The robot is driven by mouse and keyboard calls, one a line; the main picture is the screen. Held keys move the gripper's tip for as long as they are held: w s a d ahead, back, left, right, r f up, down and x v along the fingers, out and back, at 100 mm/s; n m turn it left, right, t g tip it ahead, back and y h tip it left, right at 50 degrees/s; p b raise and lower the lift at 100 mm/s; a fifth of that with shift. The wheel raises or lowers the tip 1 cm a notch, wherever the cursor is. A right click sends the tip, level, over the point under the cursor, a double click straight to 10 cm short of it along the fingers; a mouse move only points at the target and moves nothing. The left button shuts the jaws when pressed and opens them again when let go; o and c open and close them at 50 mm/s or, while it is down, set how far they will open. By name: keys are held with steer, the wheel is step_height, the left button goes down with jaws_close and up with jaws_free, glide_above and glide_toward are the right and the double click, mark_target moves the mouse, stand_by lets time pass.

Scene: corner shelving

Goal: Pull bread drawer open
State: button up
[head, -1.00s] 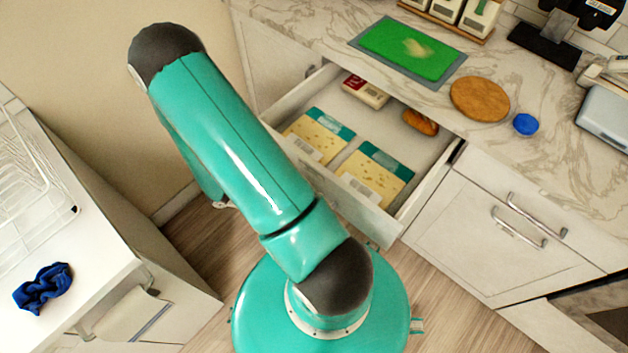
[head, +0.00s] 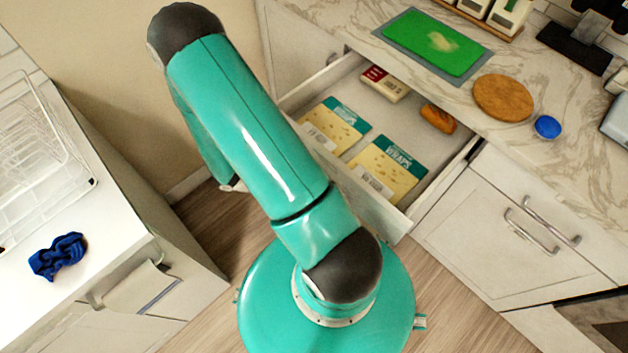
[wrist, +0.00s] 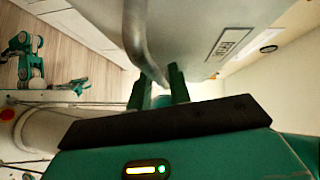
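The bread drawer (head: 467,160) stands pulled out from under the counter in the head view. Two wraps packs (head: 388,168), a bread loaf (head: 438,118) and a red-and-white pack (head: 386,83) lie in it. The wrist view shows the drawer's pale front (wrist: 200,30) with a label (wrist: 231,43) and a curved metal handle (wrist: 134,30). My gripper (wrist: 160,85) is at the handle's end, its green fingers apart with a bright gap between them. The handle's end reaches between the fingertips; firm contact is not visible. My arm hides the gripper in the head view.
A marble counter (head: 560,165) with a green cutting board (head: 432,43), round wooden board (head: 503,97) and blue lid (head: 547,127) is above the drawer. A white counter (head: 105,235) with a wire rack and blue cloth (head: 58,256) stands left. Wooden floor lies between.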

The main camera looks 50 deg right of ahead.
steer(key=v, duration=1.3)
steer(key=shift+r, duration=0.1)
steer(key=s+a+r+m+t+y, duration=0.1)
steer(key=a+r+m+t+y, duration=0.1)
steer(key=r+m+t, duration=0.4)
steer(key=s+a+r+m+t+y, duration=0.1)
steer(key=a+r+m+t+y, duration=0.2)
steer(key=r+m, duration=0.9)
steer(key=s+a+r+m+t+y, duration=0.1)
steer(key=a+r+m+t+y, duration=0.2)
steer(key=r+m+t, duration=0.6)
step_height(320, 180, up, 4)
steer(key=shift+s+f+y, duration=0.2)
steer(key=shift+s+y, duration=0.15)
steer(key=shift+y, duration=0.85)
steer(key=shift+d+m, duration=0.15)
steer(key=shift+m, duration=0.15)
